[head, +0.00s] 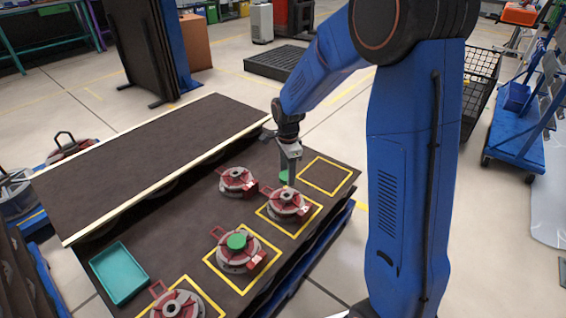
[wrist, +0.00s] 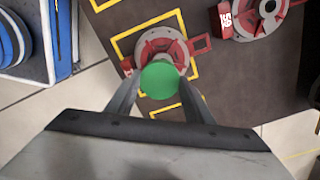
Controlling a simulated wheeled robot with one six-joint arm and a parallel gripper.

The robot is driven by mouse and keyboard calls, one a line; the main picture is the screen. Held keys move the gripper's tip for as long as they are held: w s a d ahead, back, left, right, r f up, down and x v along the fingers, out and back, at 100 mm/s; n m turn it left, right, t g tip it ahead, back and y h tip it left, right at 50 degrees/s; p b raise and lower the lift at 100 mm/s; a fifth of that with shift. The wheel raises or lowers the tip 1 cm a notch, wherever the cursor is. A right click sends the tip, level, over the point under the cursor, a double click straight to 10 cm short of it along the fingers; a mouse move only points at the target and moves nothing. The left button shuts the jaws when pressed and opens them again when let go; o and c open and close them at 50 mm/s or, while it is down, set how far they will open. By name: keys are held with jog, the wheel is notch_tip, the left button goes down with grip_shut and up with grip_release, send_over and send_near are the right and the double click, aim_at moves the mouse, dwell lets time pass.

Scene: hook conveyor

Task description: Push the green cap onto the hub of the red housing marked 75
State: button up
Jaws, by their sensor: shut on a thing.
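My gripper (head: 289,172) is shut on a green cap (head: 284,177), close above or just behind a red housing with a grey hub (head: 287,203). In the wrist view the cap (wrist: 160,80) sits between the fingertips (wrist: 160,92) and overlaps the near part of a red housing (wrist: 161,46). Much of that housing's hub is hidden by the cap. I cannot read a number on it, and cannot tell whether cap and hub touch. Another red housing (wrist: 262,14) has a red tag with white digits, rotated and not clearly legible.
Another housing (head: 236,250) carries a green cap on its hub. More red housings stand at the back (head: 238,180) and front (head: 177,304). A teal tray (head: 119,273) lies at left. A yellow square (head: 325,176) on the right is empty. A pale rail (head: 165,179) runs alongside.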

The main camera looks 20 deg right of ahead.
aim_at(287, 195)
jog(key=shift+w+f, duration=0.15)
jog(key=shift+w, duration=0.25)
jog(key=shift+f, duration=4.8)
jog(key=o, duration=1.1)
